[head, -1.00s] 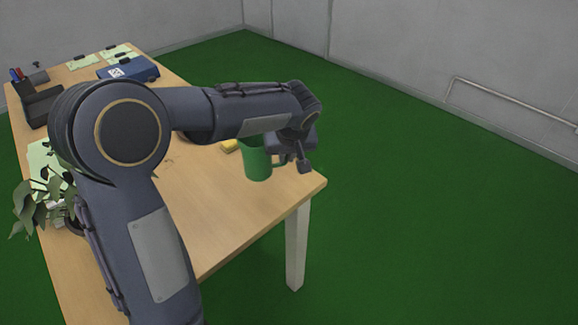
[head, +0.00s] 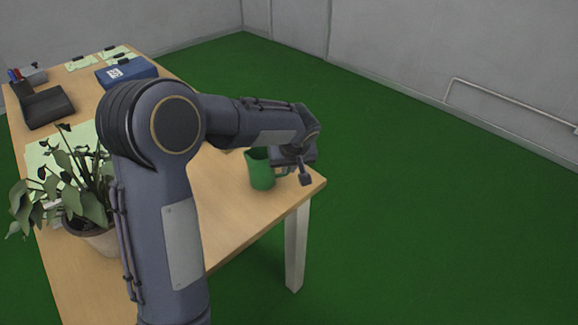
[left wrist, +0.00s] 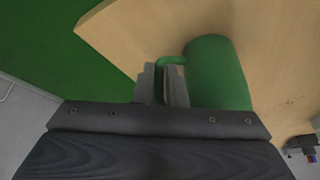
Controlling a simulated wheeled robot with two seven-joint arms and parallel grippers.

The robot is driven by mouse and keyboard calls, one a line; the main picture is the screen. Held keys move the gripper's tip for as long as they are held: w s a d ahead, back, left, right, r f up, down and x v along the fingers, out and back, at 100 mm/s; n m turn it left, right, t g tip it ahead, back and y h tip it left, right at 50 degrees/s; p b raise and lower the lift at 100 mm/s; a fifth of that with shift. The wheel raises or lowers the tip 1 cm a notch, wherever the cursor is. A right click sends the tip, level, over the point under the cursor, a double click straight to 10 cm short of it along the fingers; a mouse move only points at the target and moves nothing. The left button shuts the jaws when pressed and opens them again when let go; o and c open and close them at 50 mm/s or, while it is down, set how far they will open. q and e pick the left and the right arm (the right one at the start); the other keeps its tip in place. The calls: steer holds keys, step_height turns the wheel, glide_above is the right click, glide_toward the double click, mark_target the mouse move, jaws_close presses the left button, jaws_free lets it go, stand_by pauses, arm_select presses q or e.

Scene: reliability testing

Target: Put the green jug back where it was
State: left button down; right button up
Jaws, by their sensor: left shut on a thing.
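The green jug (head: 262,170) is near the right corner of the wooden table (head: 225,205), upright in the head view. I cannot tell whether its base touches the tabletop. My left gripper (head: 291,170) is at the jug's right side, on its handle. In the left wrist view the jug (left wrist: 217,75) is close up, with its handle between the two fingers of my left gripper (left wrist: 163,85), which are shut on it. My right gripper is not in view.
A potted plant (head: 85,205) stands at the table's left edge. A blue box (head: 127,72), a black holder (head: 45,105) and papers (head: 82,63) lie toward the far end. The tabletop around the jug looks clear; the table's right corner is close.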

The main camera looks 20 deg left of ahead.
arm_select(q)
steer(key=c, duration=1.5)
jaws_free()
steer(key=shift+r+p, duration=0.2)
steer(key=shift+p, duration=0.1)
steer(key=v, duration=1)
steer(key=s+a+r+m+h, duration=0.2)
steer(key=s+h, duration=0.1)
steer(key=s, duration=1.1)
steer(key=s+d+f+m+h, duration=0.1)
steer(key=s, duration=0.3)
steer(key=s+d+f+m+t+h, duration=0.1)
steer(key=s, duration=0.4)
steer(key=s+d+f+m+t+h+p, duration=0.1)
steer(key=s+f, duration=0.1)
steer(key=s, duration=0.2)
steer(key=shift+s+d+h, duration=0.3)
steer(key=shift+d, duration=0.1)
